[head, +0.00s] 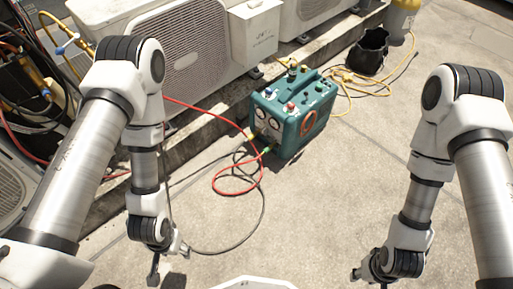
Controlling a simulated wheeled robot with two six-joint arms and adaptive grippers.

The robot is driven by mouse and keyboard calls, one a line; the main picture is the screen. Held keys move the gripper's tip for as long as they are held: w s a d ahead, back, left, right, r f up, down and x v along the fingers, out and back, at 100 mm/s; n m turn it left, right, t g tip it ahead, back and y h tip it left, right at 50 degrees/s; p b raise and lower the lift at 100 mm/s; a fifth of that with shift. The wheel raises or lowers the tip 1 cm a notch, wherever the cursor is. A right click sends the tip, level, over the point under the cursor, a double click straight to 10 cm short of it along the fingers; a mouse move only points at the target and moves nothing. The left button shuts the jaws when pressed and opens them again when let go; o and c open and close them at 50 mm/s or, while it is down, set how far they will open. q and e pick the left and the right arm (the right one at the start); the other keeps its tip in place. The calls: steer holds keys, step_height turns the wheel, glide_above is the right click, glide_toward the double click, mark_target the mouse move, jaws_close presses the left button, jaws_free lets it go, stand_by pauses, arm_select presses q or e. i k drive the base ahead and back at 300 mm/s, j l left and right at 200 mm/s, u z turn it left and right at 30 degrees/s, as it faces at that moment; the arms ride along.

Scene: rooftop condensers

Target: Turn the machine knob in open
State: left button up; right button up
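The machine (298,128) is a teal box with a top handle, standing on the concrete in the middle of the head view. Its top carries a blue knob (268,92), a red knob (289,106), a dark knob (292,67) and small green knobs (319,87). The knob labels are too small to read. My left gripper (161,268) hangs low at the left, well apart from the machine. My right gripper (368,279) is low at the right, also apart from it and near the bottom edge. Neither gripper clearly shows its finger gap.
White condensers (170,45) stand on a concrete curb behind the machine. Red (224,192) and black (262,205) hoses lie on the ground to its left. The concrete between my arms is mostly clear.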

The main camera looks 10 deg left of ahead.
mark_target(269, 91)
steer(key=i+l+z, duration=0.1)
steer(key=i+z, duration=0.15)
steer(key=i, duration=0.55)
steer(key=i+z, duration=0.25)
steer(key=i, duration=0.5)
